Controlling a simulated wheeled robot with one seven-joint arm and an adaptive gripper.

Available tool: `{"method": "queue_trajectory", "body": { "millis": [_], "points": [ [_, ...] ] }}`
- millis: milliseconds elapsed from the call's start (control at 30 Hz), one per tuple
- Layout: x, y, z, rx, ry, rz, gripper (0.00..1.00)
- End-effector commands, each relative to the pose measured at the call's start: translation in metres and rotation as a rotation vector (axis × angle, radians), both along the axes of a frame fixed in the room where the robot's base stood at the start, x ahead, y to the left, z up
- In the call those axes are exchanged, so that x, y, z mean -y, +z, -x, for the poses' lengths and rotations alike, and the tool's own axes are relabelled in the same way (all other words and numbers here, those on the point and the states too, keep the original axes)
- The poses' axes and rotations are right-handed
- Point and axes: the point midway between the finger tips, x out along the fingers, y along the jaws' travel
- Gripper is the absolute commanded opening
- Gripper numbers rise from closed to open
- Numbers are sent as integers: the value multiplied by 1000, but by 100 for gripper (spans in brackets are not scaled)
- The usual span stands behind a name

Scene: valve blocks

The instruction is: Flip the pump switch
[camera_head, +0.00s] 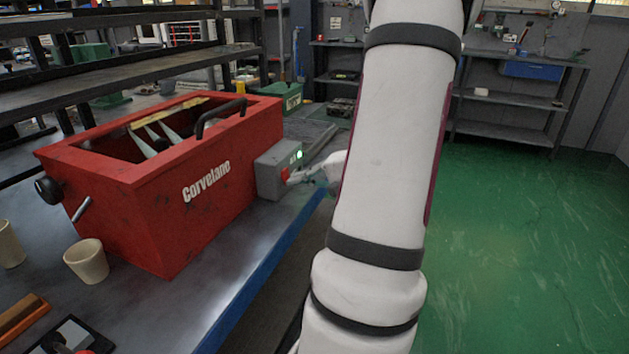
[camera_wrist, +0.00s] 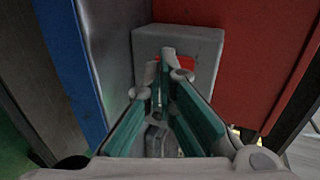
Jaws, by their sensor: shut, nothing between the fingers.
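The pump switch is a grey box (camera_head: 277,172) on the right end of the red Corvelane tank, with a small lit green light (camera_head: 299,155) on its face. A red part (camera_head: 285,174) shows at the front of the box, right by my gripper. In the wrist view the grey box (camera_wrist: 205,45) is straight ahead, with a red piece (camera_wrist: 186,62) partly hidden behind my fingertips. My gripper (camera_wrist: 167,62) is shut and empty, its tips at or very near the red piece; I cannot tell whether they touch. My arm hides part of the scene right of the box.
The red tank (camera_head: 215,230) stands on a grey workbench with a blue front edge (camera_head: 262,278). Beige cups (camera_head: 87,262) stand at its front left. A dark shelf rack is behind. Green floor (camera_head: 520,240) is open to the right.

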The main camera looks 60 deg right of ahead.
Motion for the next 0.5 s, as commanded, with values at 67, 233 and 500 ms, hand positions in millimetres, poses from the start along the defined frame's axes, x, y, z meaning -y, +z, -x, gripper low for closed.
{"method": "queue_trajectory", "body": {
  "millis": [67, 233, 500],
  "points": [
    [0, -2, -4, 0, 0, 0, 0],
    [0, -2, -5, 1, 0, -1, 0],
    [0, -3, -5, 5, 0, -1, 0]
  ]
}}
